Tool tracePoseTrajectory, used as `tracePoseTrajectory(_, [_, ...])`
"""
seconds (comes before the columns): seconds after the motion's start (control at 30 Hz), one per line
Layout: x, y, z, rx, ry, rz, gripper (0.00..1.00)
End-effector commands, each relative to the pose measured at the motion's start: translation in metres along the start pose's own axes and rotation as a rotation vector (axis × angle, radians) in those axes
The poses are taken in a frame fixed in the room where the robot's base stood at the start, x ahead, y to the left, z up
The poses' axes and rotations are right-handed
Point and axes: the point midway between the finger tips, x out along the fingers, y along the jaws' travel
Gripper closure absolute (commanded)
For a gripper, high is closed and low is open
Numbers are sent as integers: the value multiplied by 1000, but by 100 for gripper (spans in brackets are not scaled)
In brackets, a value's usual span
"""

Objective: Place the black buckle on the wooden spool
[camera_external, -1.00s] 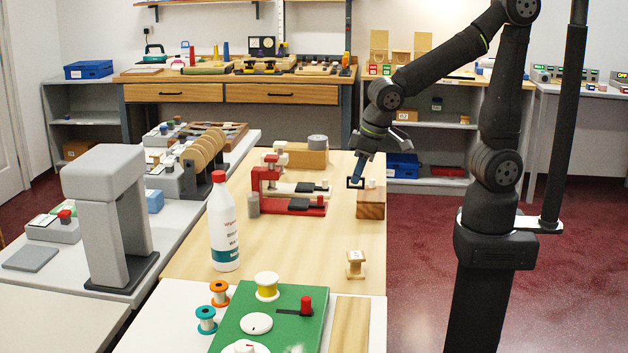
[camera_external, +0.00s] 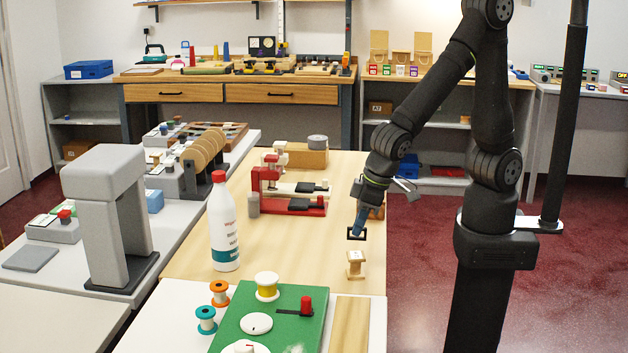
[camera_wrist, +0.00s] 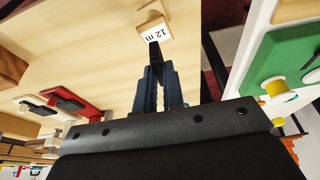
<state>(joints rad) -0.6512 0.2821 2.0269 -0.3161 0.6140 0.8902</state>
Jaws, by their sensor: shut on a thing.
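The black buckle (camera_external: 357,233) is a small dark rectangular frame held at the tip of my gripper (camera_external: 359,221). My gripper is shut on it and holds it above the wooden spool (camera_external: 356,264), with a small gap showing in the external view. The spool stands upright on the wooden table near its right edge. In the wrist view the blue fingers (camera_wrist: 160,88) hold the dark buckle (camera_wrist: 157,60), seen nearly edge-on. Beyond it is the spool (camera_wrist: 153,28), with a white label reading "12 m".
A wooden block (camera_external: 377,212) stands behind my gripper, partly hidden by it. A white bottle (camera_external: 223,225) stands to the left. A red clamp-like fixture (camera_external: 290,205) is further back. A green board (camera_external: 265,325) with spools beside it lies in front. The table around the wooden spool is clear.

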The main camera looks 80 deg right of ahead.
Motion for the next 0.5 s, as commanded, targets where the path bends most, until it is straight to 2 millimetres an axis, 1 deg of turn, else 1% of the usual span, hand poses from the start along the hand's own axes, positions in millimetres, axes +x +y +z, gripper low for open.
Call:
tracePoseTrajectory(0.1, [16,1,6,-1,-5,3,100])
tracePoseTrajectory(0.23, [31,0,10,0,-3,2,100])
tracePoseTrajectory(0.33, [36,1,12,-1,-2,1,100])
tracePoseTrajectory(0.5, [36,0,11,-1,-1,0,100])
